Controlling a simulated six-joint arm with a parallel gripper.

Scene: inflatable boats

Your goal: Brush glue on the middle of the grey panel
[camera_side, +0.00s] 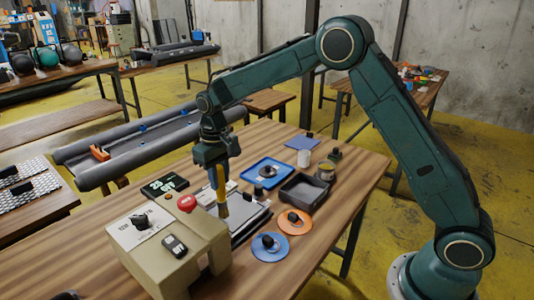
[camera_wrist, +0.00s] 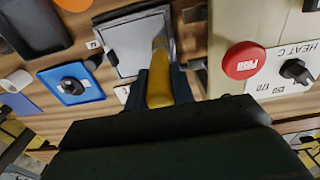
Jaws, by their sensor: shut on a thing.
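My gripper (camera_side: 217,163) is shut on the yellow handle of a brush (camera_side: 221,184). The brush hangs close to upright, its dark bristle end downward. The grey panel (camera_side: 246,217) lies on the wooden table below, with a dark border; the brush hides part of it. In the wrist view the panel (camera_wrist: 136,46) shows as a pale grey rectangle ahead of my gripper (camera_wrist: 161,84), and the brush (camera_wrist: 159,88) reaches over its right side. I cannot tell whether the bristles touch the panel. No glue is clearly visible on it.
A beige control box (camera_side: 163,250) with a red button (camera_side: 187,203) stands close to the left of the brush. A blue tray (camera_side: 250,178), a dark grey tray (camera_side: 318,191), an orange disc (camera_side: 304,228) and a blue disc (camera_side: 281,254) lie around the panel.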

